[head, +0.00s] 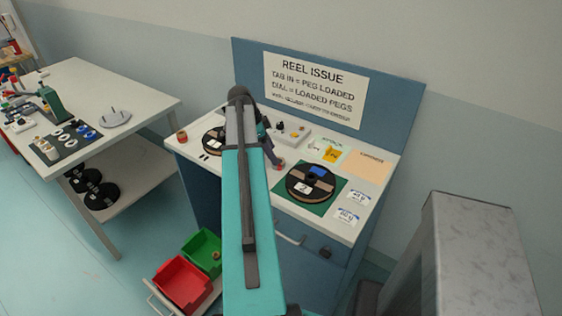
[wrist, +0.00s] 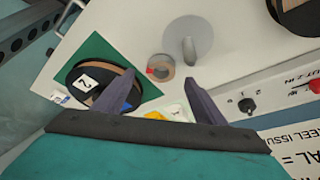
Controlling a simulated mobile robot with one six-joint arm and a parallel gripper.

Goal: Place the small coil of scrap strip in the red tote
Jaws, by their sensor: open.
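A small brownish coil (wrist: 160,62) with a red patch lies on the white worktop between the green mat and a grey peg disc. In the head view a bit of red (head: 281,166) shows at about that spot, beside my gripper, mostly hidden by it. My gripper (wrist: 217,82) is open and empty, its fingers above the worktop and apart from the coil; in the head view (head: 272,155) my arm partly hides it. The red tote (head: 182,284) stands low at the front left of the bench, next to a green tote (head: 203,248) with a small brown item in it.
A black reel (head: 310,186) lies on a green mat; another reel (head: 214,140) is to the left. A small orange-brown roll (head: 182,136) sits at the worktop's left corner. A switch panel (head: 291,131) stands at the back. A grey cabinet (head: 480,255) blocks the right side.

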